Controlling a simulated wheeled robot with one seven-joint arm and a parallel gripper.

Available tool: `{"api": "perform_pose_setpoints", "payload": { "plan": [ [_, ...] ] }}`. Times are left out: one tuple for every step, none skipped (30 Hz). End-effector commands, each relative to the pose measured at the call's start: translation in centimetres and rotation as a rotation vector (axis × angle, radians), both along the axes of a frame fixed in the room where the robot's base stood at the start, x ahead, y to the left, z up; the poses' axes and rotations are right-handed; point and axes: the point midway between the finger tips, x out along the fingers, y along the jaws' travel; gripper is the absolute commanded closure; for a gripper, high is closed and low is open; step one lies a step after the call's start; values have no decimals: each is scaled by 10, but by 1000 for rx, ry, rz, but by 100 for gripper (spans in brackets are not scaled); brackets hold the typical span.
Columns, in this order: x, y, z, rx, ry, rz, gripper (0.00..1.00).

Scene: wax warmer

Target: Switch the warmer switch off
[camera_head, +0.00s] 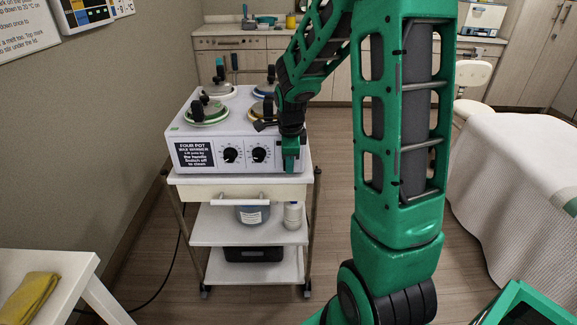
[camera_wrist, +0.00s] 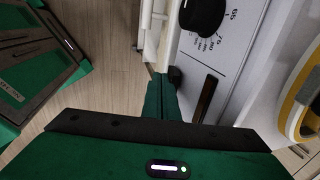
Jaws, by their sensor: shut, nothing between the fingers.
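The white four-pot wax warmer (camera_head: 230,109) stands on a trolley, its front panel showing two black dials and a label. My gripper (camera_head: 290,168) points down at the right end of that panel and hides part of it. In the wrist view, my gripper's green fingers (camera_wrist: 165,82) are together and empty, close beside the panel. A dark, long, narrow piece with a brownish face (camera_wrist: 205,98) lies on the panel just right of the fingers; it looks like the switch, but its position cannot be told. A small black piece (camera_wrist: 175,74) sits at the fingertips; contact is unclear.
A black dial (camera_wrist: 201,14) with numbers is beyond the fingers. Lidded pots (camera_head: 207,110) stand on top of the warmer. The trolley (camera_head: 240,186) has a drawer and lower shelves. A white-covered bed (camera_head: 505,175) is at right, a small table (camera_head: 62,265) at lower left.

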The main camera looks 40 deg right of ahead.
Motion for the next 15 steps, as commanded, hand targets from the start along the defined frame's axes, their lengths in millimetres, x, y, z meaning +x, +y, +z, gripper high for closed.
{"api": "perform_pose_setpoints", "payload": {
  "plan": [
    [-2,1,0,0,0,0,100],
    [-3,2,0,0,0,0,100],
    [-6,4,0,0,0,0,100],
    [-8,6,0,0,-1,-1,100],
    [-10,8,0,-1,-1,0,100],
    [-15,11,-1,-1,0,-1,100],
    [-18,14,-1,0,1,-2,100],
    [-22,17,-1,0,0,-3,100],
    [-27,21,-1,0,2,-3,100],
    [-27,22,6,-1,-3,-2,100],
    [-29,24,11,-2,-4,-2,100],
    [-32,25,16,-1,-3,-3,100],
    [-35,26,20,-1,-4,-4,100],
    [-38,27,25,-2,-3,-5,100],
    [-41,28,30,-2,-4,-7,100]
  ]
}}
